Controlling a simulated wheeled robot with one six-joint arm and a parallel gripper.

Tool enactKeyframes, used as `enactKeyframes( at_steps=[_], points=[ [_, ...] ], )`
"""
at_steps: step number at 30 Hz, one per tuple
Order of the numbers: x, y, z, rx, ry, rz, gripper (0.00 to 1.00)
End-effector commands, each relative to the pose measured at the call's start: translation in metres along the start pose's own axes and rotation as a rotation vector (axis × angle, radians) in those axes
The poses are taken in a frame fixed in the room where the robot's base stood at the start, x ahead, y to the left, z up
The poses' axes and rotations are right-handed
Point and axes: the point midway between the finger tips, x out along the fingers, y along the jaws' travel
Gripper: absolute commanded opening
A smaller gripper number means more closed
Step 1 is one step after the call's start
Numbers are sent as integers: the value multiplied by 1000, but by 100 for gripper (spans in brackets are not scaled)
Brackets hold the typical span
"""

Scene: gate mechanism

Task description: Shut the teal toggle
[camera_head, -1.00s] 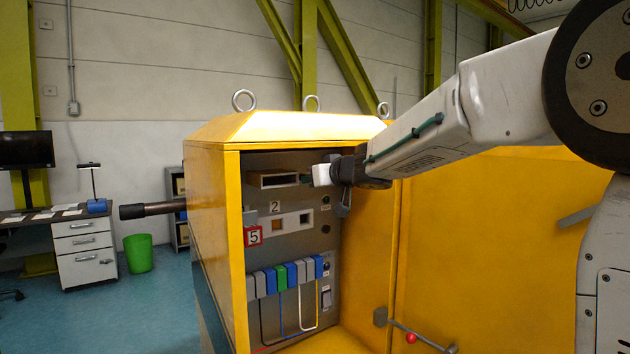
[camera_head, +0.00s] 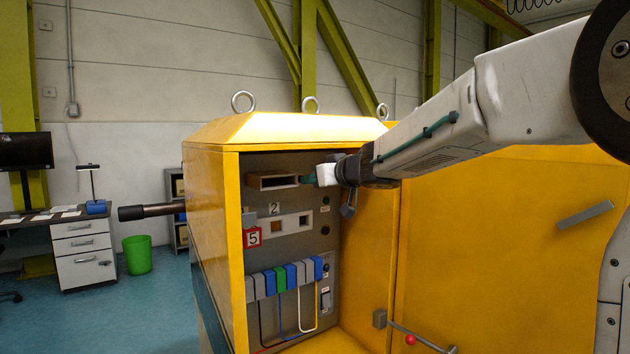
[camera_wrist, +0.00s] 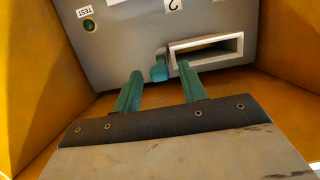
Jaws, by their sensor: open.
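The teal toggle (camera_wrist: 159,71) shows in the wrist view as a small block on the grey panel, beside the end of a rectangular slot. My gripper (camera_wrist: 160,73) is open, with its two green fingers apart. In this view the toggle appears in the gap between the fingertips, slightly beyond them; I cannot tell whether they touch it. In the head view my gripper (camera_head: 308,179) is at the upper right of the panel, near the slot frame (camera_head: 273,181). The toggle cannot be told apart from the fingers there.
The yellow cabinet (camera_head: 211,200) surrounds the panel, with its side wall close to my arm. Below are a white plate (camera_head: 291,223), a red number 5 tag (camera_head: 253,237) and a row of coloured switches (camera_head: 281,279).

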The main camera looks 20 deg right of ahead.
Motion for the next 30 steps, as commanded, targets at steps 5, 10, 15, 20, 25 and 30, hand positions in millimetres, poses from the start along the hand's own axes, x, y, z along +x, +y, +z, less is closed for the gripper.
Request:
enactKeyframes(
  at_steps=[5, 10, 15, 20, 25, 30],
  points=[
    [-33, 1, -1, -1, 2, 2, 42],
    [-53, 2, -1, -1, 2, 3, 42],
    [-58, 1, 0, 0, 0, 2, 42],
    [-58, 1, 0, 0, 0, 2, 42],
    [-45, 2, 20, 26, -30, -5, 42],
    [-19, -17, 64, 184, 3, -113, 42]
  ],
)
